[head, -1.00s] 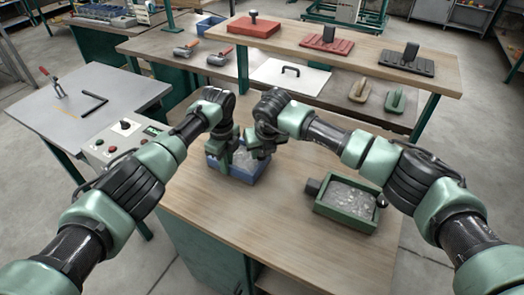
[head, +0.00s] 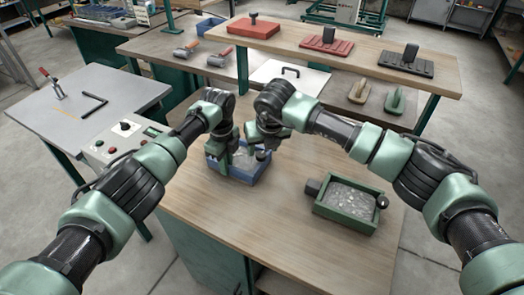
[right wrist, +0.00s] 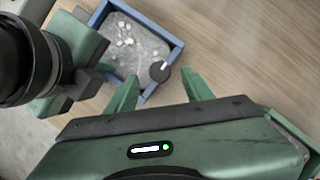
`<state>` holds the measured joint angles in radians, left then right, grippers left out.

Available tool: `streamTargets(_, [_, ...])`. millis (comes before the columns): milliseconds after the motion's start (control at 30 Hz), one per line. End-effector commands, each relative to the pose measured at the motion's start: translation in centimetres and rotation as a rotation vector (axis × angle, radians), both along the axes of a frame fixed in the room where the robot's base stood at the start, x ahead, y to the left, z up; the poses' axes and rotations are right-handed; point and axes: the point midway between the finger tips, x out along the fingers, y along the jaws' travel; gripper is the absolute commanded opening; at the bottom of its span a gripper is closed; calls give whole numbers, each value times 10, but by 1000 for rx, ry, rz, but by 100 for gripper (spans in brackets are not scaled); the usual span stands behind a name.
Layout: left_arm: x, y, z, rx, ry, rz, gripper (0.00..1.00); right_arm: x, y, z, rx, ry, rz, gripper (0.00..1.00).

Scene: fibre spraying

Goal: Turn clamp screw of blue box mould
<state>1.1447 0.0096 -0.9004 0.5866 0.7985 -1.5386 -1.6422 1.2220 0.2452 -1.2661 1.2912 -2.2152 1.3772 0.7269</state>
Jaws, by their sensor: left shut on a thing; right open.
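The blue box mould (head: 240,175) stands on the wooden bench and holds a grey, lumpy filling; it also shows in the right wrist view (right wrist: 172,46). Its clamp screw has a round black knob (right wrist: 159,72) with a white mark, at the mould's near right corner in that view. My left gripper (head: 226,158) is shut at the mould's left side, apparently on its wall; the exact contact is hidden. My right gripper (head: 266,143) is open above the mould's right side. In the right wrist view its two green fingers lie either side of the knob, apart from it.
A green box mould (head: 322,205) with a grey filling and black knobs stands to the right on the same bench (head: 270,235). A raised shelf with a red case (head: 254,27) and black-handled tools is behind. The bench front is clear.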

Motion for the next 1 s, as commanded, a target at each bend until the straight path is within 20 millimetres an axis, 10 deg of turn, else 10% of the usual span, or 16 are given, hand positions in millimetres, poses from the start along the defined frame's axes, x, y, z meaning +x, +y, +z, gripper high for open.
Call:
streamTargets(400, [-1, 0, -1, 0, 2, -1, 0, -27, -8, 70, 0, -2, 0, 52])
streamTargets(1000, [-1, 0, 0, 0, 2, -1, 0, -30, -9, 77, -1, 0, -1, 52])
